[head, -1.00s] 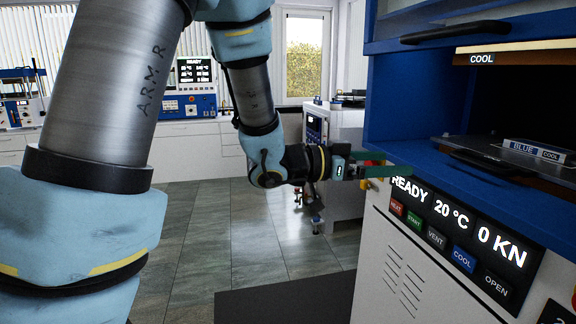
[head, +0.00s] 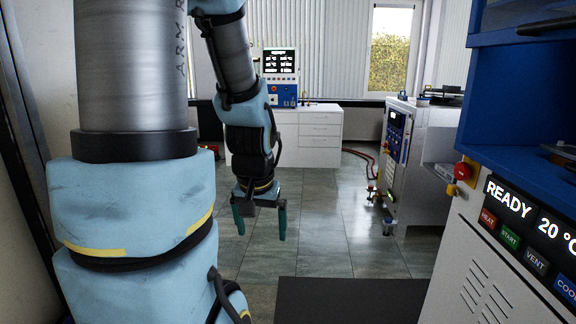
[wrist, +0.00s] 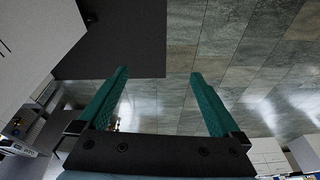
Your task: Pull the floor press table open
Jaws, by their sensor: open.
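A tall blue and white press (head: 487,250) stands at the right edge of the head view, its panel reading READY and 20 °C. Only a dark edge of what lies in its blue opening (head: 510,120) shows. A second white machine (head: 428,150) stands on the floor further back, with a control panel on its left face. I cannot tell which is the floor press; no table handle shows clearly. My gripper (head: 260,230) hangs pointing down over bare floor, left of both machines. Its green fingers are apart and empty, as in the wrist view (wrist: 158,76).
A red emergency button (head: 463,171) sticks out at the near press's corner. A dark mat (head: 345,300) lies on the floor before it. A white cabinet (head: 320,135) with a blue device (head: 281,90) stands at the back. The tiled floor between is free.

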